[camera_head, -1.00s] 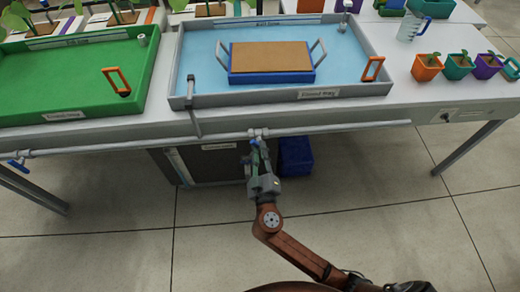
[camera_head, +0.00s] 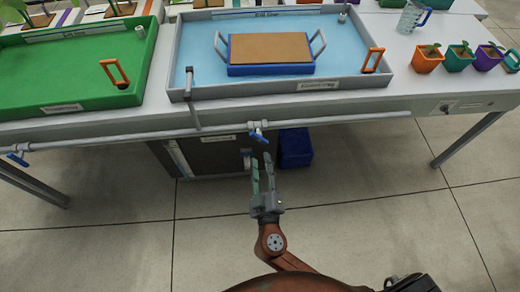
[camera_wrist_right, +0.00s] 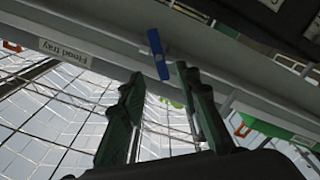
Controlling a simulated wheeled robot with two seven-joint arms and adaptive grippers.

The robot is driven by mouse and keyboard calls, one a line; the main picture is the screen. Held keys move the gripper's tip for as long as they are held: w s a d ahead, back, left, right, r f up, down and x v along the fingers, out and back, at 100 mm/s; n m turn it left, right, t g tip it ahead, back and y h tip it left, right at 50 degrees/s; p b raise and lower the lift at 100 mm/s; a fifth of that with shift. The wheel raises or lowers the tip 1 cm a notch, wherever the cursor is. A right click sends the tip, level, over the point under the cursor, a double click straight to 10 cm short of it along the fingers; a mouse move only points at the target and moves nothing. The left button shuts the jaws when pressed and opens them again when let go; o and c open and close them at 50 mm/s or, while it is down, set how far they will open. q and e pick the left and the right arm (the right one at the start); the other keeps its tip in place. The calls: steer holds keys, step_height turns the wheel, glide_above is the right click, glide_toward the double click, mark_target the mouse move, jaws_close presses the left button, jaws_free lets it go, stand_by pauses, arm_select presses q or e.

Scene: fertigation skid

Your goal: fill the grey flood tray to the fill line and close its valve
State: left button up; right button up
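The grey flood tray (camera_head: 285,97) stands on the bench with light-blue water (camera_head: 200,45) across its floor. A blue raft with a brown top (camera_head: 270,53) sits in it. A labelled strip (camera_head: 268,13) runs along its back wall; I cannot read the level against it. The tray's valve, with a blue handle (camera_head: 258,135), is on the pipe below the tray's front edge. The handle also shows in the right wrist view (camera_wrist_right: 157,55). My right gripper (camera_head: 263,160) is open and empty, below and apart from the valve. My left gripper is out of view.
A green tray (camera_head: 90,103) stands to the left, with another blue-handled valve (camera_head: 18,159) on the pipe. A dark box (camera_head: 210,155) and blue crate (camera_head: 295,148) are under the bench. Potted seedlings (camera_head: 460,57) and a jug (camera_head: 412,16) stand at right. The floor in front is clear.

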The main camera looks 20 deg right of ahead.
steer(key=shift+v, duration=1.7)
stand_by(6.3)
